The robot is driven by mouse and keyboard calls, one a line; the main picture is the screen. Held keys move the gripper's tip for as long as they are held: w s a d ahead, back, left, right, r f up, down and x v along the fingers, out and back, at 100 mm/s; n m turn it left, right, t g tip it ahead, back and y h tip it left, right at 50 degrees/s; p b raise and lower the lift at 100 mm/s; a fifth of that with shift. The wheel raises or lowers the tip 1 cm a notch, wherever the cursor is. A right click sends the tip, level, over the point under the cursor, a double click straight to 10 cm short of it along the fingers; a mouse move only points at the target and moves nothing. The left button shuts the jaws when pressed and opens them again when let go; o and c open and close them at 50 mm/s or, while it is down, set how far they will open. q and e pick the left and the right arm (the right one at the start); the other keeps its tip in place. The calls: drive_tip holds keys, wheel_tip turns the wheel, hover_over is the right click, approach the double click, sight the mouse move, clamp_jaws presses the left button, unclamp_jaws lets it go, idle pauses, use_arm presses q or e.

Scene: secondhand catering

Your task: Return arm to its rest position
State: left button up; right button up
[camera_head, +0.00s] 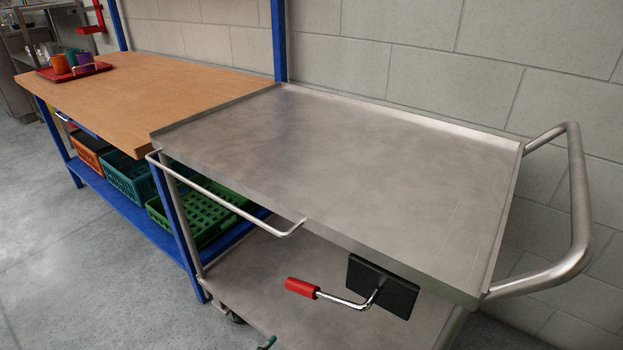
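Neither of my grippers shows in the head view, and no arm of mine can be made out. A bare steel cart (330,170) fills the middle and right, its upper tray empty. A chrome lever with a red grip (301,288) comes out of a black plate (382,287) at the cart's front, below the upper tray's edge. Nothing is seen holding the lever.
A wooden workbench (160,85) with blue legs stands left of the cart. A red tray (75,72) with several coloured cups sits at its far end. Crates, including a green one (200,215), stand on its lower shelf. Open floor (70,260) lies at left.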

use_arm(q)
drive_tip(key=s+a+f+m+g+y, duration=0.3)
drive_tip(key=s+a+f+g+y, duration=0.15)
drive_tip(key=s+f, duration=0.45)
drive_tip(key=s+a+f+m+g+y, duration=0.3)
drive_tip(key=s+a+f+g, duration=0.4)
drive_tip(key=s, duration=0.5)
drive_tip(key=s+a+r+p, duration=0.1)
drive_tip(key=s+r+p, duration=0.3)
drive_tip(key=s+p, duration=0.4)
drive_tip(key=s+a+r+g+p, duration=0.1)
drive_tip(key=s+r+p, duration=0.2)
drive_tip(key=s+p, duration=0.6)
drive_tip(key=p, duration=0.3)
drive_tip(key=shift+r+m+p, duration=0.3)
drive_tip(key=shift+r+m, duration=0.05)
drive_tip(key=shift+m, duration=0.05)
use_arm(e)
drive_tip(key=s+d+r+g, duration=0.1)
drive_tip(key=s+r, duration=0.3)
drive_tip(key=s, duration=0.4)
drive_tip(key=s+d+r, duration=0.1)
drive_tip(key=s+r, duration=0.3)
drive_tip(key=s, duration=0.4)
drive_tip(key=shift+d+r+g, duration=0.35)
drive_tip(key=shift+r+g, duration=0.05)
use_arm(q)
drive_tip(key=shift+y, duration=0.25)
